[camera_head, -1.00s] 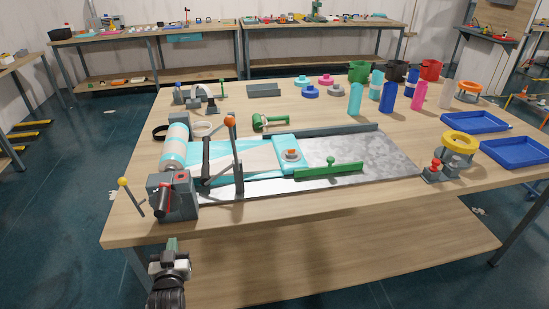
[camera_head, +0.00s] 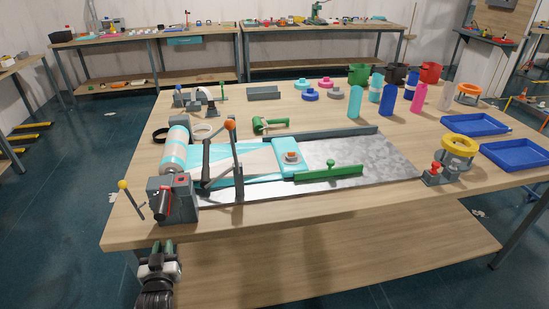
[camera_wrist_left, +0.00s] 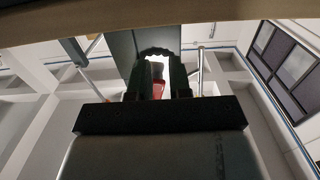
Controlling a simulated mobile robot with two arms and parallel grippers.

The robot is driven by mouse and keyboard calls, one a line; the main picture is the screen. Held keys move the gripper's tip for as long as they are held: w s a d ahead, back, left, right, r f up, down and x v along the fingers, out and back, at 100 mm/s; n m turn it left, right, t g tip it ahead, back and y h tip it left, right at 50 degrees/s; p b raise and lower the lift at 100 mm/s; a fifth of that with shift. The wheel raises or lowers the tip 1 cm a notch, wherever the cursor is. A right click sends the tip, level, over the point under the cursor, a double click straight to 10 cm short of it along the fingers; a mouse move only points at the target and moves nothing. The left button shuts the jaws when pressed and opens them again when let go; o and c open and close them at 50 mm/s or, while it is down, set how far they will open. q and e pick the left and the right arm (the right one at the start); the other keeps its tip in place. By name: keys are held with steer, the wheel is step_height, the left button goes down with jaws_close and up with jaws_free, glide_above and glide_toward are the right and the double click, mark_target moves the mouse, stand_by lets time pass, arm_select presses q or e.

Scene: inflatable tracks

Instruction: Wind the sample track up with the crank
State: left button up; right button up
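The sample track (camera_head: 245,162), turquoise and beige, lies on a metal plate, with its left end wound on a roll (camera_head: 174,149). A grey crank box (camera_head: 181,197) stands at the table's front left corner, with a red crank handle (camera_head: 163,203) on its near side. My left gripper (camera_head: 163,247) is below the crank, in front of the table's front edge. Its two fingers are apart, with nothing held between them. In the left wrist view the open fingers (camera_wrist_left: 160,75) point at a red part (camera_wrist_left: 158,89) seen between them. My right gripper is not in view.
A yellow-knobbed lever (camera_head: 123,186) stands left of the crank box. An orange-knobbed lever (camera_head: 230,126) rises behind it. A green bar (camera_head: 328,172) lies on the plate. Bottles, cups and blue trays (camera_head: 477,124) fill the right side. The table's front edge is close above my gripper.

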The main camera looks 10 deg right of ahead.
arm_select(q)
steer(key=o, duration=0.8)
steer(key=shift+s, duration=0.15)
steer(key=s+p, duration=0.4)
steer(key=s, duration=0.3)
steer(key=shift+s+a+p, duration=0.15)
steer(key=shift+s+p, duration=0.25)
